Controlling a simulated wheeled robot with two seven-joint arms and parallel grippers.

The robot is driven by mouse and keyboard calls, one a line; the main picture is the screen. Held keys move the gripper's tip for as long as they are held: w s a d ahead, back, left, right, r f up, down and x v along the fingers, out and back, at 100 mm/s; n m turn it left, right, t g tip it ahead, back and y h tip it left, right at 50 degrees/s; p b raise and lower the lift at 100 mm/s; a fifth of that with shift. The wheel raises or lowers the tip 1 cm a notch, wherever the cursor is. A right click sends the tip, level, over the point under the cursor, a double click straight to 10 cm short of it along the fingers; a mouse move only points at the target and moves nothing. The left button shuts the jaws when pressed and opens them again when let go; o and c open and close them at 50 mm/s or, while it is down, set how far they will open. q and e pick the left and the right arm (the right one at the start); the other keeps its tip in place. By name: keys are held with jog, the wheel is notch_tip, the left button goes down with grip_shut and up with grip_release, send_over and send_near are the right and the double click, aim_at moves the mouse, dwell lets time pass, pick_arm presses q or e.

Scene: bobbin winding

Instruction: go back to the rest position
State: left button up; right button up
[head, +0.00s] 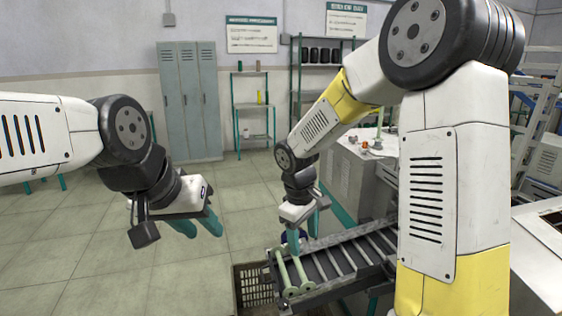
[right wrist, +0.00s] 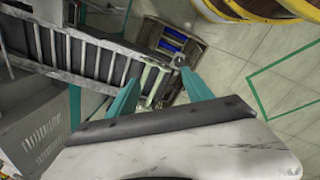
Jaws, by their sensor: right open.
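My left gripper (head: 200,226) hangs in free air at the left of the head view, its teal fingers apart and nothing seen between them. My right gripper (head: 305,235) is over the near end of the roller conveyor (head: 345,258), fingers pointing down. In the right wrist view its two teal fingers (right wrist: 158,94) stand apart. Pale green bobbins (head: 282,270) lie at the conveyor's end, just below the right gripper. They also show between its fingers in the right wrist view (right wrist: 150,80). I cannot tell whether the fingers touch them.
A dark crate (head: 242,288) stands on the floor at the conveyor's end, with blue items (right wrist: 173,46) in it. A grey cabinet (head: 345,180) is behind the conveyor. Lockers (head: 188,100) and shelves stand at the back wall. The floor at left is clear.

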jog(key=s+d+r+m+t+y, duration=0.1)
jog(key=s+d+r+m+t, duration=0.1)
jog(key=s+d+r+m, duration=0.2)
jog(key=s+d+r+m+t+y, duration=0.2)
jog(key=s+d+r+m, duration=0.2)
jog(key=s+r, duration=0.7)
jog(key=shift+s+d+m+t, duration=0.2)
jog(key=shift+s+m+t, duration=0.3)
jog(key=shift+s, duration=0.5)
